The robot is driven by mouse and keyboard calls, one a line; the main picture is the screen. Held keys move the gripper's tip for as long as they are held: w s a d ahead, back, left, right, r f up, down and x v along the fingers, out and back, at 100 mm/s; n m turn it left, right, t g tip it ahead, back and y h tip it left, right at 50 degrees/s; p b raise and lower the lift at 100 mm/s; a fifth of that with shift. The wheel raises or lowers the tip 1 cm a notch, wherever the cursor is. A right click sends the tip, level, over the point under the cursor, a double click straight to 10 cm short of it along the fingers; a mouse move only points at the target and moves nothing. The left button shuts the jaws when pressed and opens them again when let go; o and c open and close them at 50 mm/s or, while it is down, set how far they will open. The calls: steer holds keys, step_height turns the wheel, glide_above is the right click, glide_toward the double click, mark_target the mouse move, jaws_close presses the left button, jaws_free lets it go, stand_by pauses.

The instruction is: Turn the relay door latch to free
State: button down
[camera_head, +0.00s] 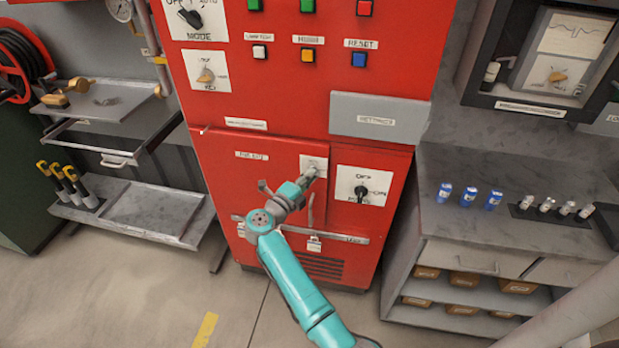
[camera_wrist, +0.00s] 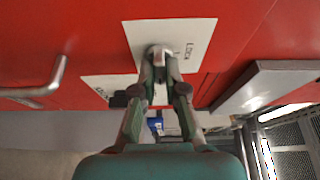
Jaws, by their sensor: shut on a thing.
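The relay door latch sits on a small white plate (camera_head: 315,162) on the lower front of the red cabinet. In the wrist view the latch (camera_wrist: 157,52) shows as a small metal knob on the white plate (camera_wrist: 197,36), which is lettered LOCK. My gripper (camera_wrist: 161,72) is shut on the latch, with one finger at each side of it. In the head view my gripper (camera_head: 308,176) reaches the plate from below left and partly covers it. The fingers hide much of the latch, so I cannot tell which way it points.
A power switch (camera_head: 361,190) sits just right of the latch. A grey settings panel (camera_head: 378,121) juts out above it. A metal door handle (camera_wrist: 45,88) shows left in the wrist view.

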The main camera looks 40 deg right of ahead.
stand_by(0.5)
steer(key=c, duration=1.2)
jaws_free()
steer(key=v, duration=1.2)
steer(key=shift+s, duration=0.1)
